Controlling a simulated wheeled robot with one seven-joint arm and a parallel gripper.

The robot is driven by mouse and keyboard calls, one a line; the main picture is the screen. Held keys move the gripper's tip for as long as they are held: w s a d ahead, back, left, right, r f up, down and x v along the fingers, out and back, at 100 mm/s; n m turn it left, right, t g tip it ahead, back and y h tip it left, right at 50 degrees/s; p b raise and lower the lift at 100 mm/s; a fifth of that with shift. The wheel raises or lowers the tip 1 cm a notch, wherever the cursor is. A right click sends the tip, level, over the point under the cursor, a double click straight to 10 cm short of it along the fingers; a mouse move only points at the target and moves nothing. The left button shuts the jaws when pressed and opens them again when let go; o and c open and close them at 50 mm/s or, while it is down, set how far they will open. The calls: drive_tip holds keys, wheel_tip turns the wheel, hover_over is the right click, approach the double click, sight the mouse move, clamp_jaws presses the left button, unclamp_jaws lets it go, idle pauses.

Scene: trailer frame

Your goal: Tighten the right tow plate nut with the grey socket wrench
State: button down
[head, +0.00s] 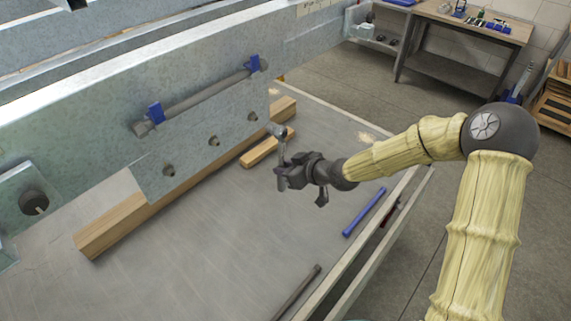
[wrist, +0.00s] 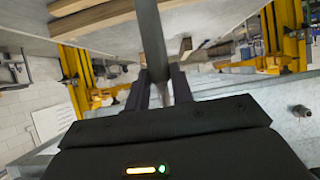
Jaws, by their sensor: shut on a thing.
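The galvanised tow plate (head: 205,150) hangs from the trailer beam with several nuts in a row. The right nut (head: 253,117) sits near the plate's right end. My gripper (head: 283,178) is to the right of the plate, shut on the handle of the grey socket wrench (head: 282,150). The wrench stands roughly upright, its head above the gripper, apart from the right nut by a short gap in the picture. In the wrist view the grey handle (wrist: 150,40) runs up from between the fingers. A nut on a bolt (wrist: 300,111) shows at the right there; I cannot tell which.
Wooden beams (head: 135,215) lie on the table (head: 210,260) below the plate. A blue-handled tool (head: 364,212) and a dark bar (head: 297,292) lie near its right edge. A workbench (head: 470,25) stands far back.

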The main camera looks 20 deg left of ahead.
idle(0.4)
drive_tip(key=w+d+f+m+t+h+b, duration=0.2)
drive_tip(key=d+f+m+t+h, duration=0.15)
drive_tip(key=d+f, duration=0.4)
drive_tip(key=w+d+f+m+t+h+b, duration=0.2)
drive_tip(key=w+d+f+m, duration=0.15)
drive_tip(key=d+f, duration=0.4)
drive_tip(key=s+d+f+m+t+h+b, duration=0.1)
drive_tip(key=d+f+m+h, duration=0.1)
drive_tip(key=d, duration=0.8)
drive_tip(key=s+d+f+m+t+h+b, duration=0.1)
drive_tip(key=s+d+f+m+h, duration=0.1)
drive_tip(key=d, duration=0.8)
wheel_tip(320, 180, down, 3)
drive_tip(key=shift+s+r+m+h, duration=0.25)
drive_tip(key=shift+m+h, duration=0.5)
drive_tip(key=shift+m, duration=0.45)
